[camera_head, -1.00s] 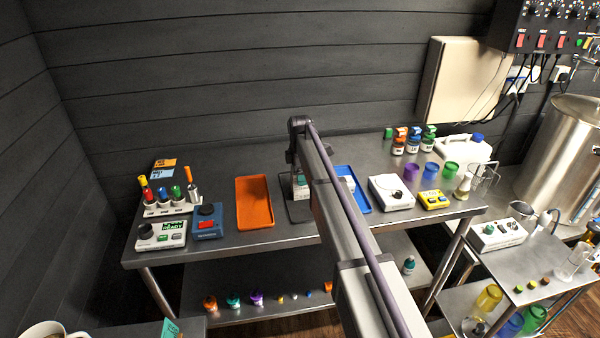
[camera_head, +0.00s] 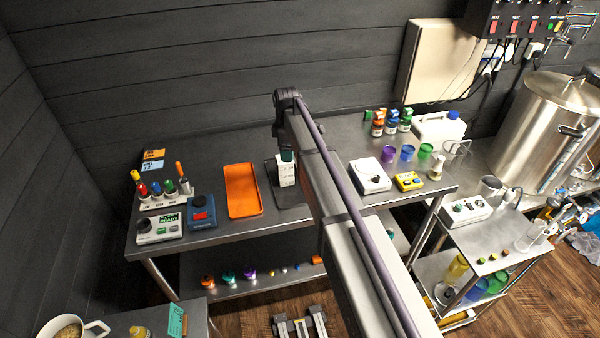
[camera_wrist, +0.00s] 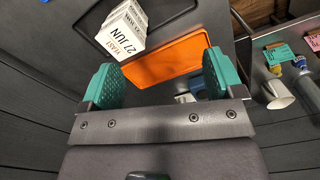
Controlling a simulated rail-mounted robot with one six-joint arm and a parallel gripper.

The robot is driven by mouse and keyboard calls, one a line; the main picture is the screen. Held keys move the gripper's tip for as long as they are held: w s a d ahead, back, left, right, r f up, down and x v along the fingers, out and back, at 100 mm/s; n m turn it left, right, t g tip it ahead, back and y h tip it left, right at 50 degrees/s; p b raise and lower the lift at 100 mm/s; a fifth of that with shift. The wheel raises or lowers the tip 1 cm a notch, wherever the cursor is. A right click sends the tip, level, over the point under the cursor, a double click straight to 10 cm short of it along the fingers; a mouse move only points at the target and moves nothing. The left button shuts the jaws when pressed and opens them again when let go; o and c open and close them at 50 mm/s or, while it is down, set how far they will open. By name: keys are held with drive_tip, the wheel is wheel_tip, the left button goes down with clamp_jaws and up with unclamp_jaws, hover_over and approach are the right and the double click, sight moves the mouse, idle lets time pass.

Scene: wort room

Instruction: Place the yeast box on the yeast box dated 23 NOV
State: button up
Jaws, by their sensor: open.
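In the head view a white box (camera_head: 287,176) stands on the dark mat (camera_head: 291,197), partly behind my arm. My gripper (camera_wrist: 162,78) is open, its two teal pads wide apart with nothing between them. The box lies beyond the left pad, not between the pads. In the head view a teal pad of my gripper (camera_head: 287,156) shows just above the white box. No label reading 23 NOV is legible.
An orange tray (camera_head: 243,192) lies left of the mat. Further left are a blue device (camera_head: 202,215), a white device (camera_head: 160,229) and a bottle rack (camera_head: 165,197). A white scale (camera_head: 370,176) and coloured cups (camera_head: 407,153) stand right of my arm.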

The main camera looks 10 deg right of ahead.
drive_tip(key=s+m, duration=1.4)
drive_tip(key=s, duration=1.8)
wheel_tip(320, 180, down, 6)
drive_tip(key=b, duration=0.6)
drive_tip(key=shift+w, duration=0.2)
